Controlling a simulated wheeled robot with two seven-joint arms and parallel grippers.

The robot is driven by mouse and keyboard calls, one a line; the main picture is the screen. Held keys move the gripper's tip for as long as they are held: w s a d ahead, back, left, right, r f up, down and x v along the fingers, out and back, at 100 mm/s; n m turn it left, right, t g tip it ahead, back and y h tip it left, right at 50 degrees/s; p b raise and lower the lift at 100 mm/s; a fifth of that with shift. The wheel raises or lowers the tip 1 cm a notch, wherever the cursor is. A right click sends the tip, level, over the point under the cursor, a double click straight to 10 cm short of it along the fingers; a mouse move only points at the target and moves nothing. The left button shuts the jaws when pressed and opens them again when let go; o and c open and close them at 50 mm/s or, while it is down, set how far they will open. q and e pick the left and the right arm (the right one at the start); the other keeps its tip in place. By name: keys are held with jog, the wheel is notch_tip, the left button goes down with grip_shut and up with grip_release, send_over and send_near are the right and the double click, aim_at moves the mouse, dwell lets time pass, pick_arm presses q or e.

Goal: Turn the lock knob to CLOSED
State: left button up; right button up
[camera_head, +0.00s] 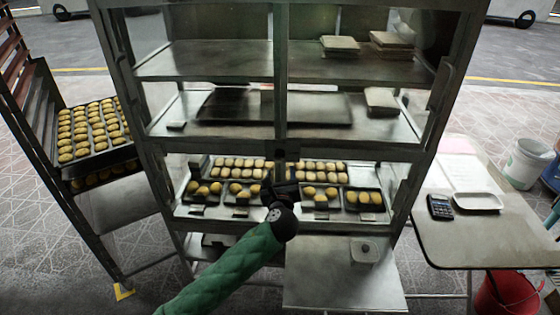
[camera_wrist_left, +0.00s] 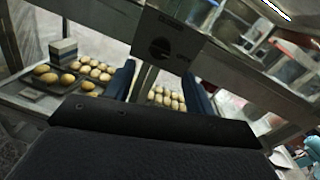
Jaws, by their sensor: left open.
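In the head view, the dark lock plate (camera_head: 281,152) sits on the centre post just above the bread trays. My left gripper (camera_head: 284,180) is just below the plate, at the end of the green-sleeved arm. In the left wrist view its two fingers (camera_wrist_left: 160,88) are spread with nothing between them, and the knob lies beyond them, apart from them. My right gripper is not in view.
Trays of bread rolls (camera_head: 240,165) fill the shelf behind the gripper. A rack (camera_head: 40,110) of more rolls stands at the left. A side table (camera_head: 480,240) with a calculator (camera_head: 440,207) and a white tray (camera_head: 478,202) is at the right. A red bucket (camera_head: 508,295) stands below it.

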aim_at(280, 159)
pick_arm(q)
jog(key=w+p, duration=0.1)
jog(key=w, duration=0.2)
jog(key=w+p, duration=0.1)
jog(key=w, duration=0.2)
jog(key=shift+w+a+r, duration=0.1)
jog(key=shift+w+a, duration=0.05)
jog(key=shift+a, duration=0.05)
jog(key=shift+w, duration=0.35)
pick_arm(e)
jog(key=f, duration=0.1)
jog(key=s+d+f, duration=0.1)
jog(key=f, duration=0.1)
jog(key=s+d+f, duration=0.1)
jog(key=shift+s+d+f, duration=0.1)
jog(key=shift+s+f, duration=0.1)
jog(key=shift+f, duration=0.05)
pick_arm(q)
jog(key=c, duration=0.9)
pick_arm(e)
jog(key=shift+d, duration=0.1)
